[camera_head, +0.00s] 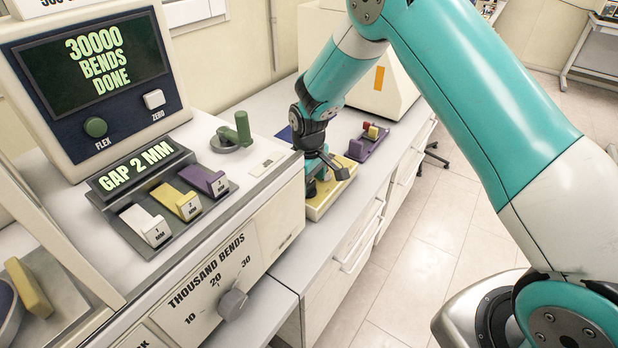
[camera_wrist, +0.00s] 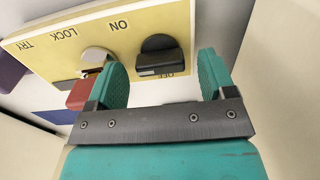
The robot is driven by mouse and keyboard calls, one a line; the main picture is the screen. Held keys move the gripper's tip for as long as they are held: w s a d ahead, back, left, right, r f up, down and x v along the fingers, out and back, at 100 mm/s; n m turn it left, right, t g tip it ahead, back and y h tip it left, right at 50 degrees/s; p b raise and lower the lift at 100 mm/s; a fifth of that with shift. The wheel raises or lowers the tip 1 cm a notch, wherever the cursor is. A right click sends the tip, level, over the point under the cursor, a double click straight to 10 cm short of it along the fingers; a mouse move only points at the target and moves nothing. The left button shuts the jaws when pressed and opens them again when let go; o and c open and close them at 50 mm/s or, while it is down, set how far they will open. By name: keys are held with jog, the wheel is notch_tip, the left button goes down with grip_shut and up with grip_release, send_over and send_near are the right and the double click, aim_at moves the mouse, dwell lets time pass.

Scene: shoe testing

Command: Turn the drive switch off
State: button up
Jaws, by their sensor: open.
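The yellow switch panel (camera_wrist: 205,22) fills the upper part of the wrist view, its lettering upside down. I cannot tell for sure which way the switch is set. My gripper (camera_wrist: 161,78) is open, its teal fingers on either side of the switch in this view, with no clear contact. In the head view my gripper (camera_head: 330,168) is low over the yellow box (camera_head: 322,203), and hides the switch.
A silver knob (camera_wrist: 96,57) by the LOCK and TRY labels and a red block (camera_wrist: 84,94) are close to my left finger. In the head view a purple block with red and yellow parts (camera_head: 364,146) stands behind. The bend tester (camera_head: 255,232) stands left.

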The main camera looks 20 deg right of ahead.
jog(key=shift+f, duration=0.25)
jog(key=c, duration=0.9)
jog(key=shift+c, duration=0.2)
